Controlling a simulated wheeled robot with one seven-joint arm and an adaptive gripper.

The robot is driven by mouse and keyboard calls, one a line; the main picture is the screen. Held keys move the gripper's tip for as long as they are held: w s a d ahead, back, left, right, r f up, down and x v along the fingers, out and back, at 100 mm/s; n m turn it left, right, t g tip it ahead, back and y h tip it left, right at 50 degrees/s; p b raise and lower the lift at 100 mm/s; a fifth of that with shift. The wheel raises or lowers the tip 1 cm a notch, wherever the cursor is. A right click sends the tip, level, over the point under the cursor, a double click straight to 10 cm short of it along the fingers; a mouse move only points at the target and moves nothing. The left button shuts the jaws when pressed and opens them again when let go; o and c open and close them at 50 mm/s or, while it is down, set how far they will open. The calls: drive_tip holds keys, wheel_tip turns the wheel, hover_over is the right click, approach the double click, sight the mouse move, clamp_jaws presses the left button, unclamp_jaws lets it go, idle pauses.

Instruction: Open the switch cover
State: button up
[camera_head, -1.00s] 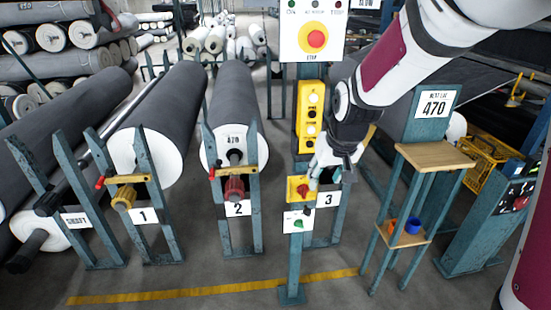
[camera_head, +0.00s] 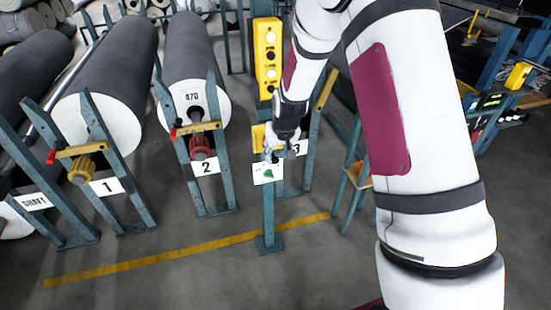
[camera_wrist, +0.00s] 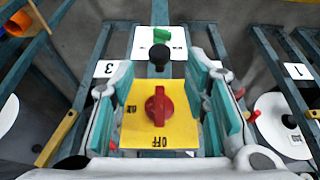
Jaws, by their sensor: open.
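A yellow plate (camera_wrist: 145,128) marked OFF carries a red rotary knob (camera_wrist: 158,105). A black round knob (camera_wrist: 160,54) stands just beyond it, and a green switch (camera_wrist: 163,35) sits on a white plate (camera_wrist: 143,42) farther up. I cannot tell which part is the cover. My gripper (camera_wrist: 160,82) is open, its teal-padded fingers on either side of the yellow plate, with nothing held. In the head view my gripper (camera_head: 276,150) is at the post, partly covering the yellow box (camera_head: 258,137); the red knob is hidden there. The green switch also shows there (camera_head: 268,173).
A yellow button box (camera_head: 267,58) is higher on the same teal post (camera_head: 268,218). Grey rolls on teal stands (camera_head: 168,150) line the left. A small wooden-topped stand (camera_head: 357,178) is close on the right, partly behind my arm. The floor in front is clear.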

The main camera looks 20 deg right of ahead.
sight(276, 158)
drive_tip(key=x, duration=0.4)
drive_tip(key=shift+w+f, duration=0.15)
drive_tip(key=shift+f, duration=0.25)
clamp_jaws()
